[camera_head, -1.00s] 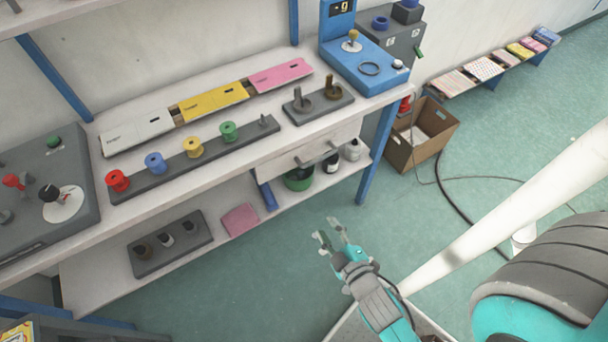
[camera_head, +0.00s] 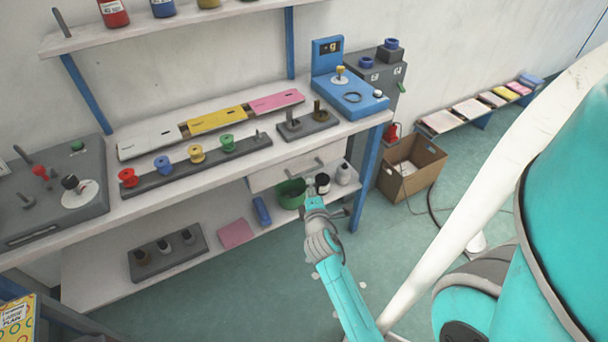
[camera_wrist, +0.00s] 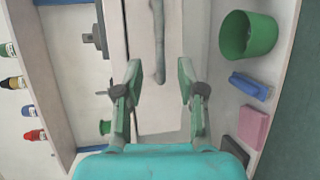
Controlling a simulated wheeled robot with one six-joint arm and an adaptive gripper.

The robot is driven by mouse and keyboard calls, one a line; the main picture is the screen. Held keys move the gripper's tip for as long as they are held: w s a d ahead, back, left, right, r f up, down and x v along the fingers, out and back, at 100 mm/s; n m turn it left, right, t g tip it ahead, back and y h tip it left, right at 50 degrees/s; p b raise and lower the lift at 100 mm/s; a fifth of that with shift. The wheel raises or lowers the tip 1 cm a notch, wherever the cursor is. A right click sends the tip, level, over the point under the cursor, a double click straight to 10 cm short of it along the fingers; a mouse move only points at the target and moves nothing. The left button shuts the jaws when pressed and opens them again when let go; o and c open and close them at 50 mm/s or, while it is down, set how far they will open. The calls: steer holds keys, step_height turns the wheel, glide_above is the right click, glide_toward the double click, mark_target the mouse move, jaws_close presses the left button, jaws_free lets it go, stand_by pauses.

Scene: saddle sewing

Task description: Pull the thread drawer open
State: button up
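The thread drawer (camera_head: 268,179) is a pale front under the worktop and looks shut. Its grey bar handle (camera_head: 303,171) also shows in the wrist view (camera_wrist: 158,40), where the drawer front (camera_wrist: 135,32) fills the middle. My gripper (camera_head: 311,184) is in front of the drawer, by the lower right of its front. In the wrist view my gripper (camera_wrist: 160,72) is open, with one finger on each side of the handle's near end in the picture. I cannot tell whether the fingertips reach as deep as the handle. No contact shows.
A green bucket (camera_head: 290,194) stands on the lower shelf just below the drawer, close to my gripper. A blue item (camera_head: 262,211) and a pink pad (camera_head: 236,233) lie left of it. A table leg (camera_head: 369,165) and cardboard box (camera_head: 408,184) are at the right.

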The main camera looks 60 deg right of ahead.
mark_target(307, 171)
steer(key=x, duration=0.9)
steer(key=shift+w+d, duration=0.1)
steer(key=shift+d, duration=0.05)
steer(key=shift+c, duration=0.2)
jaws_close()
